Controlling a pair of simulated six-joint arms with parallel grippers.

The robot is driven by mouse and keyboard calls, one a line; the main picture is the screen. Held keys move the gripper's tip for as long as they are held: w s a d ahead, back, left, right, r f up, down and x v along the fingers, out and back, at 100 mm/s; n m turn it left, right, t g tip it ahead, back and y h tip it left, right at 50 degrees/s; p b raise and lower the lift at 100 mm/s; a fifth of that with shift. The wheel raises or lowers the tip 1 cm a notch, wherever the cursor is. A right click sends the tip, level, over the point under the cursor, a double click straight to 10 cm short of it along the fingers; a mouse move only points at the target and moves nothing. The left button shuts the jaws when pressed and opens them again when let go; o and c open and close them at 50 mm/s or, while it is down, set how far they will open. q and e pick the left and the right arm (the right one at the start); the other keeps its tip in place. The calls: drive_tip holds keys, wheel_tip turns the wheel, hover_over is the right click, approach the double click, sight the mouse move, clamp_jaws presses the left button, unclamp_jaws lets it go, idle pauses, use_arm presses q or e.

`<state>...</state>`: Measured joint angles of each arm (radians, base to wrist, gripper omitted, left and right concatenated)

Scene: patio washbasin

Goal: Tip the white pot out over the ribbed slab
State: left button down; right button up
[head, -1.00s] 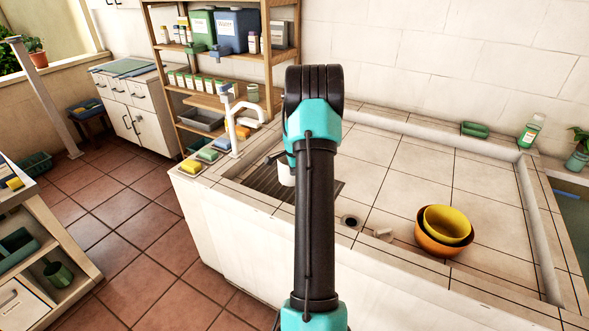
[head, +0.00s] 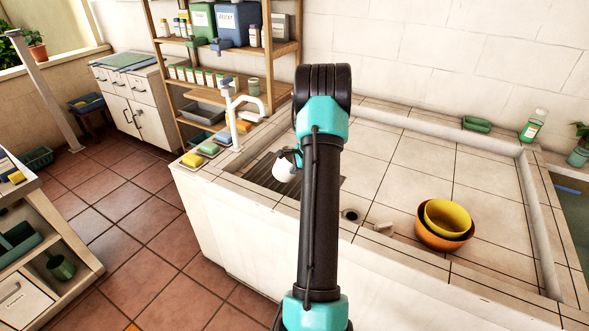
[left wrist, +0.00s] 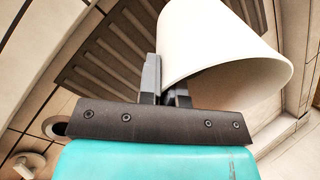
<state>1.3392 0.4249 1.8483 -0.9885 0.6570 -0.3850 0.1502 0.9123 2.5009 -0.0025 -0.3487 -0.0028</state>
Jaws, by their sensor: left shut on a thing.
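The white pot (head: 284,169) hangs tilted over the ribbed slab (head: 258,178), which lies in the left part of the tiled basin. My left gripper (head: 298,156) is shut on the pot's wall near its rim; my own arm hides part of both in the head view. In the left wrist view the pot (left wrist: 205,35) shows beside the fingers (left wrist: 165,85), its wide mouth facing the lower right and its inside in shade. The slab's ribs (left wrist: 105,62) show behind it. I see nothing falling from the pot. My right gripper is not in view.
A white tap (head: 236,112) and several sponges (head: 192,160) stand at the basin's left edge. A drain hole (head: 351,215) lies right of my arm. A yellow bowl (head: 447,217) sits in an orange bowl (head: 430,238). The basin's tiles behind them are clear.

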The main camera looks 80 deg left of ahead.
sight(288, 178)
use_arm(q)
drive_tip(key=shift+f+g, duration=0.15)
drive_tip(key=shift+g, duration=1.05)
drive_tip(key=f+g, duration=0.1)
drive_tip(key=g, duration=0.1)
drive_tip(key=w+f+g+y, duration=0.1)
drive_tip(key=f+g, duration=0.1)
drive_tip(key=g, duration=0.1)
drive_tip(key=f+g+y, duration=0.1)
drive_tip(key=g, duration=0.2)
drive_tip(key=shift+w+d+f+m, duration=0.15)
drive_tip(key=shift+w+f+m, duration=0.1)
drive_tip(key=shift+w+m, duration=0.15)
drive_tip(key=shift+w+d+f+m+g+y, duration=0.1)
drive_tip(key=shift+w+g+y, duration=0.15)
drive_tip(key=shift+g, duration=0.4)
drive_tip(key=shift+w+a+f+m+g+y, duration=0.15)
drive_tip(key=shift+w+g, duration=0.15)
drive_tip(key=shift+g, duration=0.4)
drive_tip(key=shift+w+d+f+m+g+y, duration=0.15)
drive_tip(key=shift+w+g+y, duration=0.1)
drive_tip(key=shift+g, duration=0.4)
drive_tip(key=shift+r, duration=0.1)
